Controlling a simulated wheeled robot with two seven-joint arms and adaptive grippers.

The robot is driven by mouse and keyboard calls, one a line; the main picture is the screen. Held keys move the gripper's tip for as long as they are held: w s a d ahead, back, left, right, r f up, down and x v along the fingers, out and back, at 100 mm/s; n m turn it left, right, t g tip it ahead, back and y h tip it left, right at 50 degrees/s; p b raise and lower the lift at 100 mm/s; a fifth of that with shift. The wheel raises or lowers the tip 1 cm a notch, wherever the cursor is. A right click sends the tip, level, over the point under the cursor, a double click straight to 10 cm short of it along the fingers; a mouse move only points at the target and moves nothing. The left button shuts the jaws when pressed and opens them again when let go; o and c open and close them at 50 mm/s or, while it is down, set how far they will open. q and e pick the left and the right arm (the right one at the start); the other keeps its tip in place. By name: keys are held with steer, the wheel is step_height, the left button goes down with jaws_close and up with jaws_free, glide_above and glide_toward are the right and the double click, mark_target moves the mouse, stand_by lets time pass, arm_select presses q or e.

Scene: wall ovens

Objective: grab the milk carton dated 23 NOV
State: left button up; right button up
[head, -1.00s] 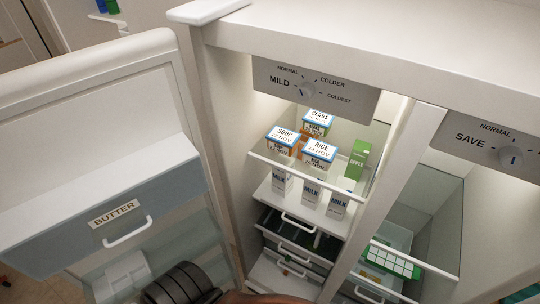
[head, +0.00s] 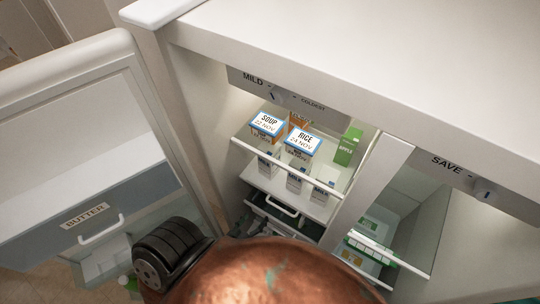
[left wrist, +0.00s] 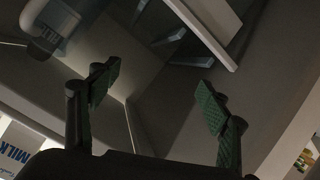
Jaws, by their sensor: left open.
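Three white milk cartons stand on the fridge shelf below the food boxes: a left one (head: 265,163), a middle one (head: 295,182) and a right one (head: 322,191). Their dates are too small to read. In the left wrist view a milk carton (left wrist: 18,150) shows partly at the lower left edge, outside the fingers. My left gripper (left wrist: 158,88) is open and empty, with green pads apart. In the head view only a dark part of it (head: 246,222) shows beyond my copper-coloured arm, low and left of the cartons. My right gripper is not in view.
A soup box (head: 267,124) and a rice box (head: 303,141) sit on the glass shelf above the milk. A green apple carton (head: 347,147) stands at right. The open door with its butter compartment (head: 85,215) is at left. A drawer (head: 275,207) lies below.

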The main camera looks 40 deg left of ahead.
mark_target(264, 161)
arm_select(q)
steer(key=w+a+r+n+t+y+p, duration=0.1)
steer(key=w+a+r+n+t+y, duration=0.15)
steer(key=r, duration=1.15)
steer(key=w+r+m+h+p, duration=0.1)
steer(key=w+r+m, duration=0.2)
steer(key=w+r, duration=0.1)
steer(key=w+a+r+m+t+h+p, duration=0.1)
steer(key=w+r+m, duration=0.2)
steer(key=w+r, duration=0.1)
steer(key=w+a+r+m+t+h+p, duration=0.1)
steer(key=w+r+m+h, duration=0.1)
steer(key=r, duration=0.4)
steer(key=shift+w+a+m+p, duration=0.15)
steer(key=shift+w+m, duration=0.1)
steer(key=shift+w, duration=0.2)
steer(key=shift+w+a+m+p, duration=0.1)
steer(key=shift+w+m+p, duration=0.1)
steer(key=shift+w, duration=0.25)
steer(key=w+p, duration=0.2)
steer(key=w, duration=0.6)
steer(key=shift+a+f, duration=0.15)
steer(key=shift+f, duration=0.05)
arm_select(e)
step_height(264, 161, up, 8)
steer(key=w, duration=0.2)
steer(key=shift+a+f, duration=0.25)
